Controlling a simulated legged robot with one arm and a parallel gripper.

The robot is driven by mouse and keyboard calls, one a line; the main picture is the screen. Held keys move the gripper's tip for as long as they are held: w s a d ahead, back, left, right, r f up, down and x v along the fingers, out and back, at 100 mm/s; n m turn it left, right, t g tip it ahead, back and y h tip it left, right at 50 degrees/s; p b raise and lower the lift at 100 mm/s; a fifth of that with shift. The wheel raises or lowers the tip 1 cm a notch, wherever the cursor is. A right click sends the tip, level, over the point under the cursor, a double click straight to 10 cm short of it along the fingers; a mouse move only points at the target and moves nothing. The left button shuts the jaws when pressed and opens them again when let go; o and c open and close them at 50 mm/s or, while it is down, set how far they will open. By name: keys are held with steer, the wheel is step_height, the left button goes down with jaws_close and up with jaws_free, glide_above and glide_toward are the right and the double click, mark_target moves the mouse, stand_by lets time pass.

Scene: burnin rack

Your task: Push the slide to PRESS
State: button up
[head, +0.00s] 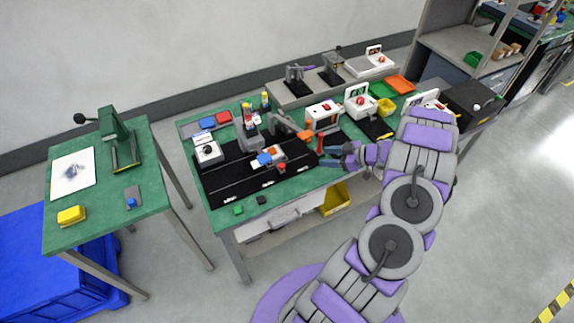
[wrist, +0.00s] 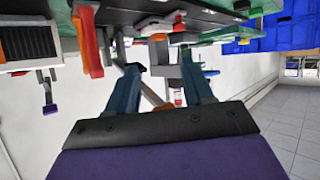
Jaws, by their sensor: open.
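My gripper (head: 335,155) is over the right side of the black base (head: 225,183) on the green bench. Its two fingers are spread and empty in the wrist view (wrist: 160,80). A white block with blue and orange parts (head: 266,157) sits on the base, left of the gripper. A red knob (head: 281,167) stands near it. Small white labels (head: 268,183) lie along the base's front, too small to read. I cannot tell which part is the slide or where PRESS is marked.
A white box with a dial (head: 207,151) stands at the bench's left. White instruments (head: 322,116) and a yellow bin (head: 385,106) stand at the right. A separate green table at the left holds a green press (head: 115,135). Floor is clear between the tables.

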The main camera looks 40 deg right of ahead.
steer(key=s+a+y, duration=0.1)
steer(key=s+a, duration=0.1)
steer(key=b, duration=0.2)
glide_toward(284, 165)
steer(key=x, duration=0.9)
jaws_close()
stand_by(0.4)
